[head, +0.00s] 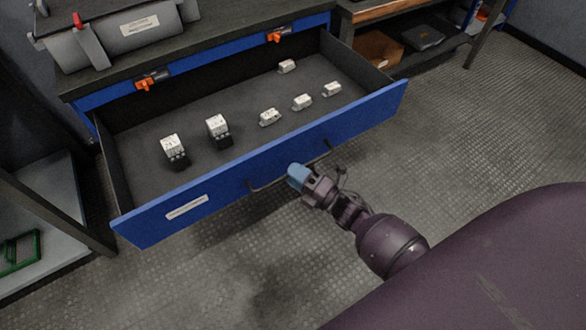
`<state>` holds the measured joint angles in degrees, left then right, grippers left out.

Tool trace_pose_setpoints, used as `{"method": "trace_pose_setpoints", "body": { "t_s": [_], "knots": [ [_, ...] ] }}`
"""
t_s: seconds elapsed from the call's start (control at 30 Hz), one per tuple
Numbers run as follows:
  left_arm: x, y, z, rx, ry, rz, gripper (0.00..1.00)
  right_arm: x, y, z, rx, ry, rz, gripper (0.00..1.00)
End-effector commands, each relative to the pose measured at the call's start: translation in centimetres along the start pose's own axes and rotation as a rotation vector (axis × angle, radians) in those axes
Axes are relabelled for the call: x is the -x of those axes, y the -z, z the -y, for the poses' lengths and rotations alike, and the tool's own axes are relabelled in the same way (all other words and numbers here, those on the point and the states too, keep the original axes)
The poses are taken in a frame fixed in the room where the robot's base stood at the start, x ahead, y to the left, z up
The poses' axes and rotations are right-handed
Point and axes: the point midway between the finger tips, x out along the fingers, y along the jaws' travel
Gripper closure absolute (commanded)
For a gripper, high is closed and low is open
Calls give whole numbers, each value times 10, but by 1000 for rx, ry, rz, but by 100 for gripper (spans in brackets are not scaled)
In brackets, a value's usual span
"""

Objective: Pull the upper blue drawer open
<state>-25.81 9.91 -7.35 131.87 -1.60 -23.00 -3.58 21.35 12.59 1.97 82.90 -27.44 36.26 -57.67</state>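The upper blue drawer (281,163) stands far out from the dark-topped bench, its inside open to view. Its dark bar handle (265,186) runs along the middle of the blue front. My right gripper (297,176), with light blue fingertips, is at the middle of this handle. The fingertips look closed together around the bar and hide part of it. My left gripper is not in view.
Several small white-and-grey parts (218,128) stand inside the drawer. Orange clips (151,81) sit along the bench edge above it. A grey cylinder unit (125,38) lies on the bench top (222,48). The textured floor before the drawer is clear.

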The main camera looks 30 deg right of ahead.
Motion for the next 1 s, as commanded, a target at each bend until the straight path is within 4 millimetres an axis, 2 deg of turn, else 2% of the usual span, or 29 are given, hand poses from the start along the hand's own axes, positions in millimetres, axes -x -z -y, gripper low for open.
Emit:
{"method": "trace_pose_setpoints", "body": {
  "t_s": [0.3, 0.5, 0.7, 1.0],
  "knots": [
    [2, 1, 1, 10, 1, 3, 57, 57, -1, -1, 1, 2, 2, 63],
    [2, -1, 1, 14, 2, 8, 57, 85, -1, -1, 0, 1, 2, 63],
    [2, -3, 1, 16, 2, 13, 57, 97, -1, -1, 0, 0, 1, 63],
    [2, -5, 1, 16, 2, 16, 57, 98, -1, 0, 0, 0, 1, 63]
  ]
}}
